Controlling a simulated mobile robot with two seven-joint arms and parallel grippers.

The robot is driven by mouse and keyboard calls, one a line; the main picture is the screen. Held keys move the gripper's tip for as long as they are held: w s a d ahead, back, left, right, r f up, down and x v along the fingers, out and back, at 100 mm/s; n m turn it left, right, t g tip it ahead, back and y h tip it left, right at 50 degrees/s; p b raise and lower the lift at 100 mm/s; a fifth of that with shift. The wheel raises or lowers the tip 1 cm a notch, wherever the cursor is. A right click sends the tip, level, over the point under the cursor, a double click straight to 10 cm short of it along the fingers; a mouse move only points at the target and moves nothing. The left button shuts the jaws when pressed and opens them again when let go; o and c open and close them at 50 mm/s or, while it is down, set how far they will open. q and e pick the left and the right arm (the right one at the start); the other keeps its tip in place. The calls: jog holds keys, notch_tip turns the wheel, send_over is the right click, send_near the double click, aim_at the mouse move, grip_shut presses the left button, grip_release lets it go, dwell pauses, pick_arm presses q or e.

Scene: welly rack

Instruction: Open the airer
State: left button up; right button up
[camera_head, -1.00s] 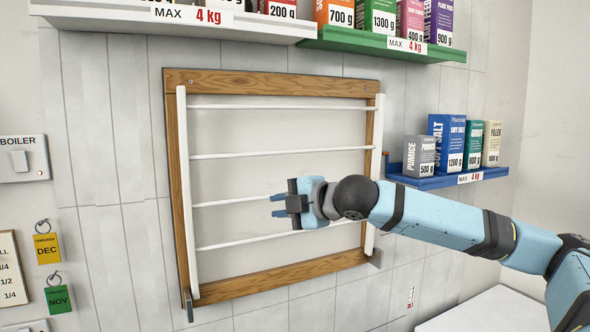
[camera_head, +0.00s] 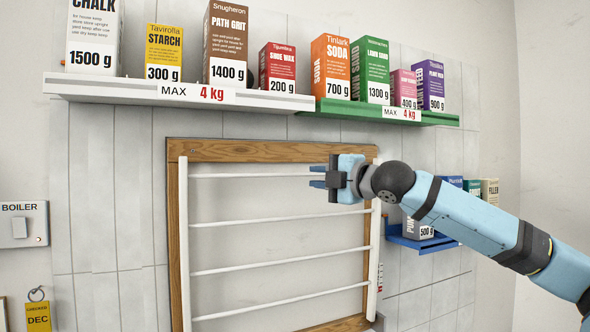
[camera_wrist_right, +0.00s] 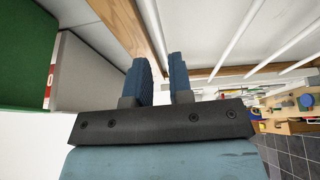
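The airer is a white rack (camera_head: 184,240) of several rods between two side rails. It lies close against a wooden frame (camera_head: 225,150) on the wall, with its lower end out of view. My right gripper (camera_head: 318,176) is in front of the top rod (camera_head: 250,175), near the right rail. Its two fingers point left and are apart, one above and one below the rod's line. The right wrist view shows the open fingers (camera_wrist_right: 166,75) with a white bar (camera_wrist_right: 153,30) beyond the gap. Contact cannot be told. My left gripper is not in view.
Above the airer are a white shelf (camera_head: 130,90) and a green shelf (camera_head: 345,108), both carrying boxes. A blue shelf (camera_head: 415,242) with boxes is at right, partly behind my arm. A boiler switch (camera_head: 20,224) is on the left wall.

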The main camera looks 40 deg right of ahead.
aim_at(297, 174)
jog(key=w, duration=0.2)
jog(key=w+p, duration=0.1)
jog(key=w, duration=0.2)
jog(key=shift+w+a+r+p, duration=0.25)
jog(key=shift+w+p, duration=0.1)
jog(key=shift+w, duration=0.05)
jog(key=shift+w+f, duration=0.1)
jog(key=shift+w, duration=0.6)
jog(key=shift+c, duration=0.4)
grip_shut()
